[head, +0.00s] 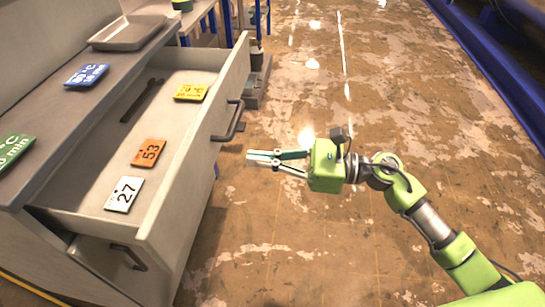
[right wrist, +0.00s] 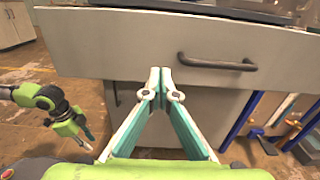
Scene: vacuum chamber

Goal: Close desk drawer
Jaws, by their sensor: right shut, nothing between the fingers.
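The grey desk drawer (head: 172,180) stands pulled out from the desk (head: 90,110), with a dark bar handle (head: 229,122) on its front. Inside lie a white tag marked 27 (head: 124,194), an orange tag marked 53 (head: 149,153), a yellow tag (head: 191,92) and a dark wrench (head: 143,100). My right gripper (head: 249,157) is shut and empty, in front of the drawer front and apart from the handle. In the right wrist view its fingertips (right wrist: 160,72) show before the drawer front (right wrist: 120,45). My left gripper (right wrist: 82,132) shows at the left there; its jaw state is unclear.
On the desk top are a grey tray (head: 127,33), a blue tag (head: 87,75) and a green tag (head: 14,150). A lower drawer handle (head: 130,257) shows below. The worn brown floor (head: 300,240) to the right is free. A blue rail (head: 500,75) runs along the far right.

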